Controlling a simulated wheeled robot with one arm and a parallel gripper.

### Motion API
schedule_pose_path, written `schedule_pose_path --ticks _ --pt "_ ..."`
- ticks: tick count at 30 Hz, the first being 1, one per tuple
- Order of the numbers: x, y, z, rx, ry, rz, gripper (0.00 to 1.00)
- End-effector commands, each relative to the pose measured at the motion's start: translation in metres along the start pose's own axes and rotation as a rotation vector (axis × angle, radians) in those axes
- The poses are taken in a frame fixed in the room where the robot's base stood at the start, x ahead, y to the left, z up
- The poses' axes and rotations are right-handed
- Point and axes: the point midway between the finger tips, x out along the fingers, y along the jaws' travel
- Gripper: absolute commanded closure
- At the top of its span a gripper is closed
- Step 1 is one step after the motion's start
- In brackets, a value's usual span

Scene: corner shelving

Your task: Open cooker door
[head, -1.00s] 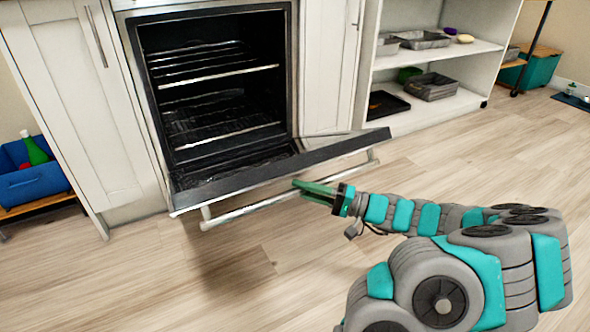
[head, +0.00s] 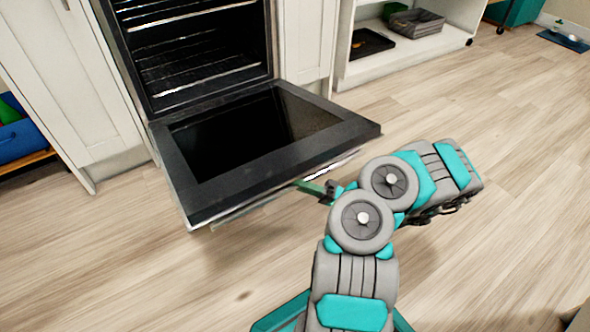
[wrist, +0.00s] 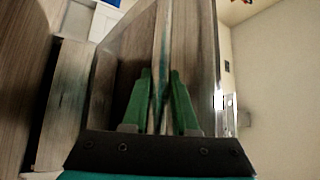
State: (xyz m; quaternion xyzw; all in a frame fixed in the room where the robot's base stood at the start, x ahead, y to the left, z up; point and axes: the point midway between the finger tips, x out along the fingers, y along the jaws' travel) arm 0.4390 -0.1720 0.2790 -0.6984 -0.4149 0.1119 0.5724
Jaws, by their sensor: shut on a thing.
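The cooker (head: 195,60) stands at the upper left of the head view with its dark inside and wire racks showing. Its door (head: 335,132) is folded down and lies nearly level, with the dark glass facing up. My gripper (head: 308,186), with green fingers, is at the door's outer edge. Its fingers are shut on the door handle (head: 325,168), which is mostly hidden under that edge. In the wrist view the green fingers (wrist: 160,95) close on the handle bar (wrist: 161,45) in front of the door's face.
White cabinets (head: 70,80) flank the cooker. A blue bin (head: 20,138) is at the far left. A white shelf (head: 400,65) with trays stands at the upper right. The wooden floor (head: 500,130) on the right is clear.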

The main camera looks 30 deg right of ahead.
Motion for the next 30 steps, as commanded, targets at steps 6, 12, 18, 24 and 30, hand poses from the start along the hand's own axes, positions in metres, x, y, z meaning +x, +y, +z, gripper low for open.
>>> schedule_pose_path --ticks 6,12,18,24,30 --pt "-0.013 0.030 0.013 -0.039 0.000 -0.038 1.00" --pt "-0.021 0.049 0.021 -0.069 0.000 -0.070 1.00" --pt "-0.026 0.062 0.026 -0.092 0.001 -0.092 1.00" --pt "-0.028 0.069 0.028 -0.102 0.001 -0.101 1.00" --pt "-0.029 0.071 0.028 -0.105 0.003 -0.104 1.00"
